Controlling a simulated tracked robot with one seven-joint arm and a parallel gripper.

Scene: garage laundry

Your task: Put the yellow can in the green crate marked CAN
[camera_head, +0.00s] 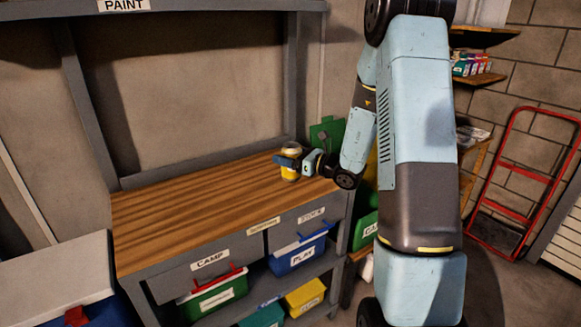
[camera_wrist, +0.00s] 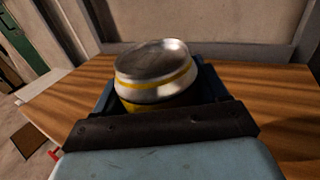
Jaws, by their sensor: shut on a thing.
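The yellow can (camera_head: 290,173) has a silver top and is at the right end of the wooden workbench (camera_head: 190,212). My gripper (camera_head: 288,163) is shut on it, with a dark jaw around its upper body. The wrist view shows the can (camera_wrist: 155,75) upright or slightly tilted between the jaws (camera_wrist: 150,112). I cannot tell whether its base touches the bench top. A green crate (camera_head: 366,230) with a white label beginning "CA" stands low to the right of the bench, partly hidden by my arm.
Below the bench top are a blue PLAY bin (camera_head: 299,254), a green bin (camera_head: 213,294) under the CAMP label, and a yellow bin (camera_head: 305,297). A red hand truck (camera_head: 525,180) leans by the right wall. Most of the bench top is clear.

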